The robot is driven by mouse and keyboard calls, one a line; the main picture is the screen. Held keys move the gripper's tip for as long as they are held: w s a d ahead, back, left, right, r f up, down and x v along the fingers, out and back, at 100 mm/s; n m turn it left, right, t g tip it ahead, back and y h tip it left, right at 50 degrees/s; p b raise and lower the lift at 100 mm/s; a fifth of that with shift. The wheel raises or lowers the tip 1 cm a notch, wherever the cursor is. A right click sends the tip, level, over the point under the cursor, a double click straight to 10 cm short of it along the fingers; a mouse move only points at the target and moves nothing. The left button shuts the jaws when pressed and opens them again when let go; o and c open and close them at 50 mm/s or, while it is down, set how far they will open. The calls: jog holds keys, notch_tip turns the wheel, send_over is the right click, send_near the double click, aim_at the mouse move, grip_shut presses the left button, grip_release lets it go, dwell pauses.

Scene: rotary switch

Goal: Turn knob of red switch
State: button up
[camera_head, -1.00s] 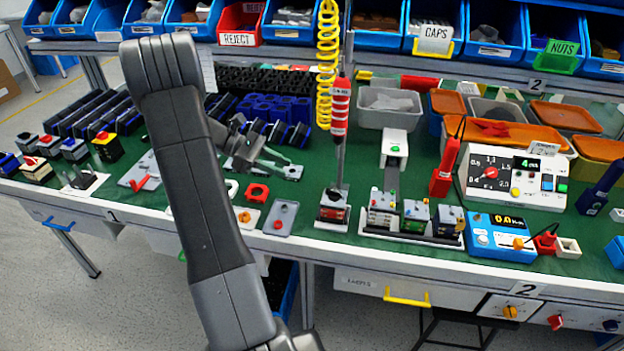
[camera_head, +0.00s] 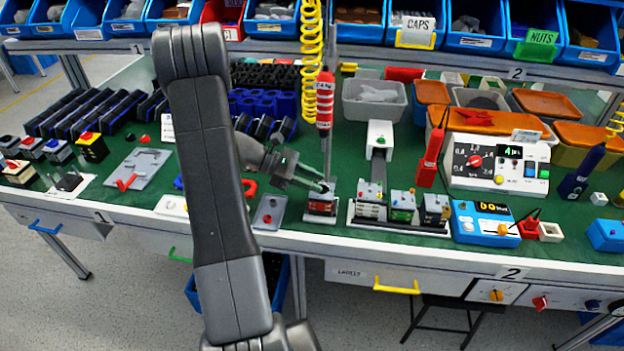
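A small block switch with a red body (camera_head: 320,207) stands on a white base near the table's front edge, left of a tray with similar blocks. My gripper (camera_head: 322,184) reaches from behind my dark arm, and its fingertips are at the top of this red block. They cover the block's top and any knob there. Whether they touch it or are closed on it is too small to tell.
A white tray with green and dark switch blocks (camera_head: 403,207) stands just right. A rod and a red-and-white hanging tool (camera_head: 324,100) are right behind the gripper. A grey plate with a red button (camera_head: 269,210) lies left. Blue bins line the back.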

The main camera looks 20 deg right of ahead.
grip_shut()
